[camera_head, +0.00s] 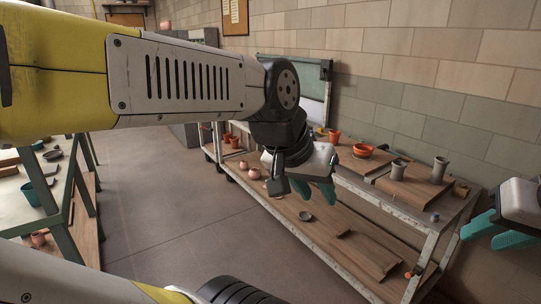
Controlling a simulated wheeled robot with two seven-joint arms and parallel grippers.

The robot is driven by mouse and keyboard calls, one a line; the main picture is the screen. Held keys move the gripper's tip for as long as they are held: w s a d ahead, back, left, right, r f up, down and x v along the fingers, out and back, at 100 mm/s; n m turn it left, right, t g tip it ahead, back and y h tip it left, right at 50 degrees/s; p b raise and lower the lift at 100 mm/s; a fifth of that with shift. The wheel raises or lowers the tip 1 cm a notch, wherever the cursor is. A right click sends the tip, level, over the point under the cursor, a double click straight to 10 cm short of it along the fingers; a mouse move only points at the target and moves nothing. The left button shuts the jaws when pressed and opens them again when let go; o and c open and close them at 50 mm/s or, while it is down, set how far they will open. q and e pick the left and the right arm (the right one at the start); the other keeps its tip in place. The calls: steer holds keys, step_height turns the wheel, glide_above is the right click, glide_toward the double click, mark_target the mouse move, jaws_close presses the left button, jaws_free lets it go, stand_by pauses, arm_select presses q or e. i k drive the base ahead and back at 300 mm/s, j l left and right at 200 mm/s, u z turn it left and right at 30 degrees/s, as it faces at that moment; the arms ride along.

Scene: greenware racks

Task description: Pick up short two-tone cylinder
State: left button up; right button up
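A small, short cylinder (435,217), bluish with a paler part, stands on the top shelf of the rack (455,215) near its front right corner. It looks like the two-tone cylinder, but it is too small to be sure. My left gripper (314,190) hangs over the rack's front edge, left of the cylinder. Its teal fingers are apart with nothing seen between them. My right gripper (496,232) is at the right edge, right of the cylinder and apart from it. Its teal fingers are spread and look empty.
Two grey cylindrical pots (398,169) (439,169) stand on a wooden board. An orange bowl (363,151) and an orange pot (334,136) stand further left. The lower shelf holds boards and a small grey bowl (305,216). A green-framed table (62,205) stands left; the floor between is clear.

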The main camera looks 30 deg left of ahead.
mark_target(398, 167)
steer(key=u, duration=0.75)
steer(key=k+j+z, duration=0.1)
steer(key=j+z, duration=0.35)
steer(key=z, duration=0.35)
steer(key=i+l, duration=0.2)
steer(key=l, duration=0.2)
steer(key=k+j, duration=0.15)
steer(key=j, duration=0.15)
steer(key=k+j, duration=0.15)
steer(key=i+j+z, duration=0.1)
steer(key=i+j, duration=0.15)
steer(key=i, duration=0.3)
steer(key=i+j+z, duration=0.1)
steer(key=i+j, duration=0.2)
steer(key=i, duration=0.2)
steer(key=i+j, duration=0.3)
steer(key=i, duration=0.25)
steer(key=i+j+z, duration=0.15)
steer(key=i+j, duration=0.2)
steer(key=i, duration=0.15)
